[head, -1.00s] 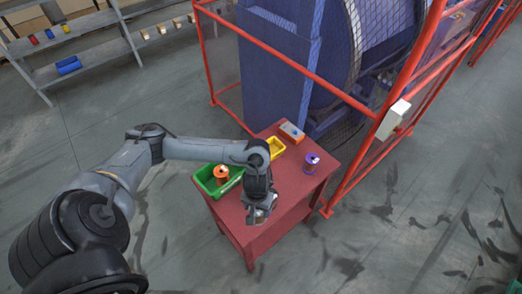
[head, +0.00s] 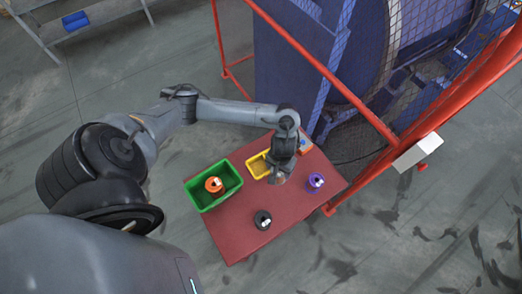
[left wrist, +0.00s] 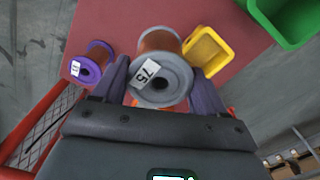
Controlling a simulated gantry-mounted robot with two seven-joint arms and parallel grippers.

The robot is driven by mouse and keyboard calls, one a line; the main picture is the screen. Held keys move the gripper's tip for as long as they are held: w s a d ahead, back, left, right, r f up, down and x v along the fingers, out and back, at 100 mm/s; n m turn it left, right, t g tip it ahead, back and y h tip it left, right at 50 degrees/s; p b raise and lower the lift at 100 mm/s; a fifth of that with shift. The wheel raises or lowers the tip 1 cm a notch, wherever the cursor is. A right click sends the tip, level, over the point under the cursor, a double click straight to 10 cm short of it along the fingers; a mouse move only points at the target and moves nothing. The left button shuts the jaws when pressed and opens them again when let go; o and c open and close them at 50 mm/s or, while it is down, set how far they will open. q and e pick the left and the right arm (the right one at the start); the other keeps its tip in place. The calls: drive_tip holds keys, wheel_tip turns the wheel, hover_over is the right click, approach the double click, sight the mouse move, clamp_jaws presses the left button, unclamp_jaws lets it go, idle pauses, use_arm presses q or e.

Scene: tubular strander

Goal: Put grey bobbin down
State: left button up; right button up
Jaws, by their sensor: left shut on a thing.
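My left gripper (head: 279,176) is over the red table, between the yellow tray and the purple bobbin. In the left wrist view its two fingers (left wrist: 161,88) are shut on the sides of the grey bobbin (left wrist: 163,82), which has copper-coloured windings and a white label reading 75. In the head view the grey bobbin (head: 277,180) shows only as a small patch under the gripper. I cannot tell whether it touches the table. My right gripper is not in view.
The red table (head: 235,235) bears a green bin (head: 232,172) with an orange bobbin (head: 214,185), a yellow tray (head: 257,165), a purple bobbin (head: 315,181) and a black bobbin (head: 262,219). A red fence (head: 330,75) stands behind.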

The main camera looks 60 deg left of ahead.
use_arm(q)
drive_tip(key=s+a+f+b, duration=0.1)
drive_tip(key=a+f+b, duration=0.1)
drive_tip(key=a+f, duration=0.1)
drive_tip(key=s+a+f+b, duration=0.1)
drive_tip(key=a+f+b, duration=0.1)
drive_tip(key=a+f, duration=0.1)
drive_tip(key=s+a+f+b, duration=0.1)
drive_tip(key=a+f+b, duration=0.1)
drive_tip(key=a+f, duration=0.1)
drive_tip(key=shift+a+f, duration=0.4)
drive_tip(key=shift+a, duration=0.2)
drive_tip(key=shift+f, duration=0.3)
drive_tip(key=shift+f, duration=0.1)
drive_tip(key=o, duration=1.8)
drive_tip(key=shift+f, duration=0.1)
